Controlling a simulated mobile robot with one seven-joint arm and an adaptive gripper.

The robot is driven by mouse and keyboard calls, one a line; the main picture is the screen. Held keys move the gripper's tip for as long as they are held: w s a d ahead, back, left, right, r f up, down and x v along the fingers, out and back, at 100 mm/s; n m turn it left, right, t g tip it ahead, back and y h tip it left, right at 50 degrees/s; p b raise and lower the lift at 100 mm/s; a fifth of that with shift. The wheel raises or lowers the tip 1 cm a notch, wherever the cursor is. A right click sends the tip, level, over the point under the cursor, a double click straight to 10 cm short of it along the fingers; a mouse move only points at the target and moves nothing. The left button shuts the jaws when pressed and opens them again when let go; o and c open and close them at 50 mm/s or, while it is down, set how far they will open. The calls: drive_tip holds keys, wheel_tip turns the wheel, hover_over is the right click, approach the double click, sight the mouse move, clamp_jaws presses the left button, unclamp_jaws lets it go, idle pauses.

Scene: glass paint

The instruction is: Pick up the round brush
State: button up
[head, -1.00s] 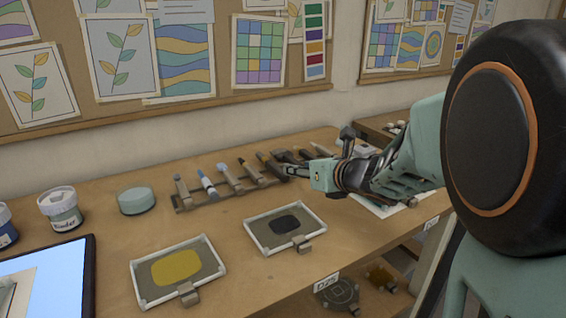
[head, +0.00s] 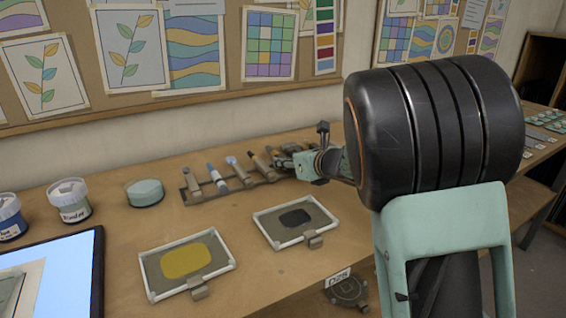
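A low rack (head: 190,201) on the table holds a row of handled tools, one with a blue part (head: 216,176) and others with pale or brown handles (head: 240,170). I cannot tell which of them is the round brush. My gripper (head: 282,158) is at the right end of this row, low over the tools there. Its dark fingers overlap the tools at that end, so I cannot see whether it is open or touches one. My arm hides what lies further right.
Two framed trays, one with yellow paint (head: 187,261) and one with dark paint (head: 295,217), lie in front of the rack. A pinboard wall (head: 220,95) stands behind.

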sight(272, 152)
drive_tip(key=shift+x, duration=1.1)
drive_tip(key=shift+r, duration=0.1)
drive_tip(key=shift+c, duration=0.6)
clamp_jaws()
